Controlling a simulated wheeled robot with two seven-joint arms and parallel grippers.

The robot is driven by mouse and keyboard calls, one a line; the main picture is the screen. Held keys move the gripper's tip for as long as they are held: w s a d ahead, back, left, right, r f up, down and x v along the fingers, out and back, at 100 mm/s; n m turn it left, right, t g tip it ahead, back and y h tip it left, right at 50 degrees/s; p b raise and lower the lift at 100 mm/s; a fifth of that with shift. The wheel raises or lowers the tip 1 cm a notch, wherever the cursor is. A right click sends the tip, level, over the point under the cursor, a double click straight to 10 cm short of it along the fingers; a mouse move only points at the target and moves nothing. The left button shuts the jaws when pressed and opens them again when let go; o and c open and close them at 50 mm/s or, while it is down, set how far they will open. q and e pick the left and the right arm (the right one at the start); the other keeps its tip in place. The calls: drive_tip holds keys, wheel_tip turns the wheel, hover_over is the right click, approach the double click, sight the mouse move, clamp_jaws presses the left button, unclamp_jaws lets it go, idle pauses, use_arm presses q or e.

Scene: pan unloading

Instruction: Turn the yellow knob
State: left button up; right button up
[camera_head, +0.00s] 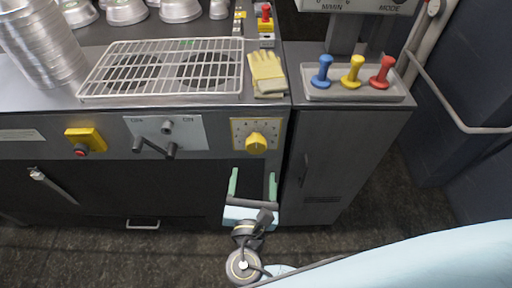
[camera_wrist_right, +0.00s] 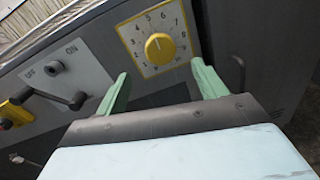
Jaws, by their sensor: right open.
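The yellow knob (camera_head: 256,143) sits on a square dial plate (camera_head: 238,126) with a yellow border, on the front of the dark machine. In the right wrist view the knob (camera_wrist_right: 158,47) shows ahead of the fingers, with numbers around it and its pointer mark near the top. My right gripper (camera_head: 252,184) is open, with green fingers spread apart and nothing between them. It is below and in front of the knob, apart from it. In the wrist view the open fingers (camera_wrist_right: 159,86) frame the space just below the dial. My left gripper is not in view.
An ON/OFF panel with grey levers (camera_head: 168,135) and a yellow box with a red button (camera_head: 85,142) are left of the dial. Above are a wire rack (camera_head: 170,42) and yellow gloves (camera_head: 267,73). Blue, yellow and red handles stand in a tray (camera_head: 352,93) at right.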

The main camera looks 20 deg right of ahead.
sight(256, 149)
drive_tip(key=x, duration=0.6)
drive_tip(key=shift+b, duration=0.3)
drive_tip(key=x, duration=0.3)
drive_tip(key=shift+w+d+f, duration=0.1)
drive_tip(key=shift+w, duration=0.15)
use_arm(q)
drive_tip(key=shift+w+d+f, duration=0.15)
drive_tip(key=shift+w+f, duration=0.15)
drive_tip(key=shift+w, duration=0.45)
use_arm(e)
drive_tip(key=shift+w+d, duration=0.15)
drive_tip(key=shift+w, duration=0.25)
drive_tip(key=c, duration=1)
